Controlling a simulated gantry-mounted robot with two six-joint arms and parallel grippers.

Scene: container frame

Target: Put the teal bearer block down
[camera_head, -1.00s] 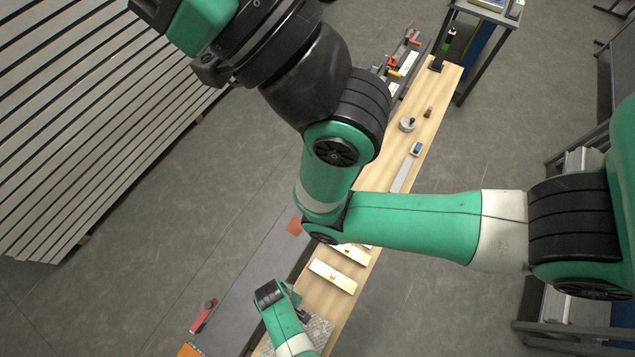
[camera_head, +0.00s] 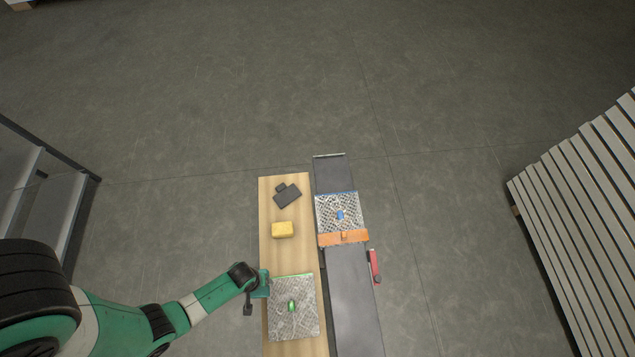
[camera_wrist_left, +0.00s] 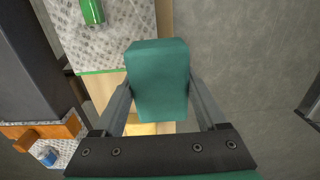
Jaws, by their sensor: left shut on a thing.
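The teal bearer block (camera_wrist_left: 158,82) is held between the two grey fingers of my left gripper (camera_wrist_left: 160,92) in the left wrist view. In the head view my left gripper (camera_head: 255,290) is at the left edge of the wooden bench, beside the patterned plate with a green edge (camera_head: 280,325). The teal block (camera_head: 263,282) shows small there, next to the gripper. Whether it touches the bench cannot be told. My right gripper is not in view.
A green item (camera_head: 292,306) sits on the green-edged plate. A yellow block (camera_head: 283,230) and a dark item (camera_head: 287,196) lie farther along the wooden bench (camera_head: 272,255). The dark strip (camera_head: 352,300) alongside carries a blue-edged plate (camera_head: 328,222) and an orange bar (camera_head: 330,240).

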